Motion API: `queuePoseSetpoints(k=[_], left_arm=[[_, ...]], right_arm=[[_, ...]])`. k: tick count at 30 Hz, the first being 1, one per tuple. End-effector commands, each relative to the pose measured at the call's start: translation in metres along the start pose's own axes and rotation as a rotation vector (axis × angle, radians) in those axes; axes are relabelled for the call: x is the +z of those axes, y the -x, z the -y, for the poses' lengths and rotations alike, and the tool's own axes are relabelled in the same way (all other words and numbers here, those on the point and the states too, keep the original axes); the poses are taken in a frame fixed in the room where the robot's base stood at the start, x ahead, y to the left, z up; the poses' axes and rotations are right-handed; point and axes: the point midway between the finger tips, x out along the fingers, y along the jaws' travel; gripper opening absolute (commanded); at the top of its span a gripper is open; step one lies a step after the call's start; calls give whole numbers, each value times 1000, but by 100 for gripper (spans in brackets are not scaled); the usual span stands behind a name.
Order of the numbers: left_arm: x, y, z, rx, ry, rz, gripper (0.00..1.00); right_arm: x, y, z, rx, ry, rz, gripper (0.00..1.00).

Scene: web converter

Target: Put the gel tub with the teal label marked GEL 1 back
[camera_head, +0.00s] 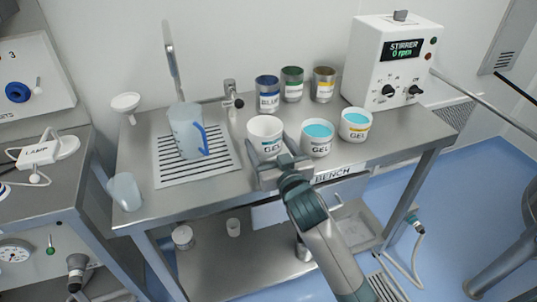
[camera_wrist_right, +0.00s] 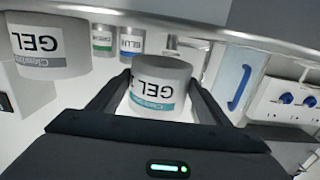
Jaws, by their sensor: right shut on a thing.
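The gel tub with the teal-banded label (camera_head: 265,138) is white, open-topped and upright near the bench's front edge. Its inside looks white, with no teal gel showing. My right gripper (camera_head: 280,170) is shut on it from the front. In the right wrist view the same tub (camera_wrist_right: 160,88) sits between both fingers (camera_wrist_right: 158,100), upside down in the picture; "GEL" reads clearly, the number does not. I cannot tell whether it touches the bench. My left gripper is not in view.
Two more GEL tubs, one in the middle (camera_head: 317,138) and one yellow-labelled (camera_head: 355,124), stand to the right with teal gel. Behind are blue (camera_head: 267,93), green (camera_head: 292,84) and yellow (camera_head: 324,84) tins. A jug (camera_head: 186,130) stands left; the stirrer (camera_head: 392,62) is back right.

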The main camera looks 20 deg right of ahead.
Motion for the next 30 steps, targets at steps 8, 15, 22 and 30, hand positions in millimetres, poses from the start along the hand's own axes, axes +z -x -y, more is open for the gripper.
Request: queuePoseSetpoints(k=[8, 15, 22, 30], left_arm=[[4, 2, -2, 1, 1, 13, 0], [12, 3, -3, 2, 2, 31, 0], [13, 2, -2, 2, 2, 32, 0], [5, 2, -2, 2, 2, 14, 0]], right_arm=[[30, -1, 0, 1, 0, 4, 37], [39, -1, 0, 0, 0, 1, 37], [40, -1, 0, 0, 0, 1, 37], [42, -1, 0, 0, 0, 2, 90]])
